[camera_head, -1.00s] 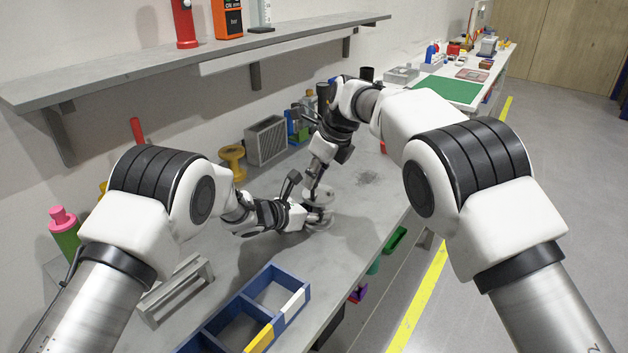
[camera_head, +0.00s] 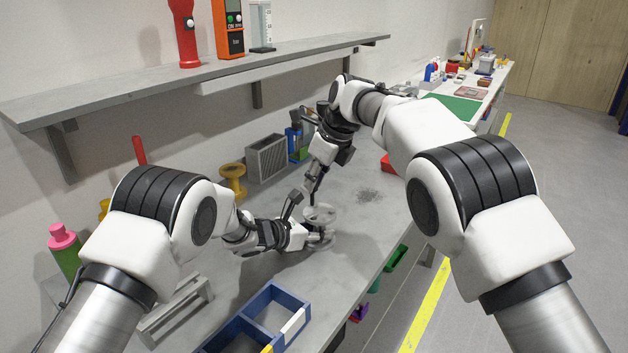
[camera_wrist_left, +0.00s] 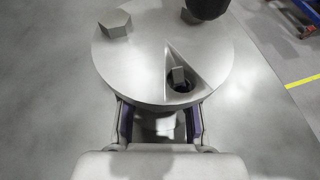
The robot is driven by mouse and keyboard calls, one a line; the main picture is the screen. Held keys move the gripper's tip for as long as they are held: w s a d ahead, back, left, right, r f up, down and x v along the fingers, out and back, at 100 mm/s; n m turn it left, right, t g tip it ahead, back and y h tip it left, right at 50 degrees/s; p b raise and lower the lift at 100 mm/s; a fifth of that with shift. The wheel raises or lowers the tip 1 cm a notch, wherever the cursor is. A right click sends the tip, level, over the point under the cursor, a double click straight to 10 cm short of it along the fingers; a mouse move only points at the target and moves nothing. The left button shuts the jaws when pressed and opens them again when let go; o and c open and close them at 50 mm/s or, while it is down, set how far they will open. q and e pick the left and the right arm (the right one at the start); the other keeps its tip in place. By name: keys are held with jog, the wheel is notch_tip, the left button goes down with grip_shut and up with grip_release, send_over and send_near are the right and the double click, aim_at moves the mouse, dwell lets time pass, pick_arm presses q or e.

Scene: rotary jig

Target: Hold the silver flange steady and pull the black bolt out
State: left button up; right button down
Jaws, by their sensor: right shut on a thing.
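The silver flange (camera_head: 320,214) stands on the bench, a round disc on a lower base. It fills the upper middle of the left wrist view (camera_wrist_left: 150,60), with a grey hex bolt head (camera_wrist_left: 115,23) and a wedge-shaped cutout holding a dark hole. My left gripper (camera_head: 310,236) is at its near side, its fingers on both sides of the neck under the disc; whether they press on it is unclear. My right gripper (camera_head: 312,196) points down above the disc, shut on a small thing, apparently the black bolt. The bolt is too small to make out. A dark rounded end (camera_wrist_left: 207,7) hangs over the disc's far edge.
A blue divided bin (camera_head: 272,318) and a grey stand (camera_head: 176,310) lie in front. A yellow spool (camera_head: 232,178) and a grey slotted box (camera_head: 267,157) stand behind. A shelf (camera_head: 180,78) overhangs the back. The bench right of the flange is mostly clear.

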pick_arm(q)
jog(key=o, duration=0.4)
jog(key=shift+c, duration=0.2)
jog(key=shift+r, duration=0.1)
jog(key=v, duration=1.2)
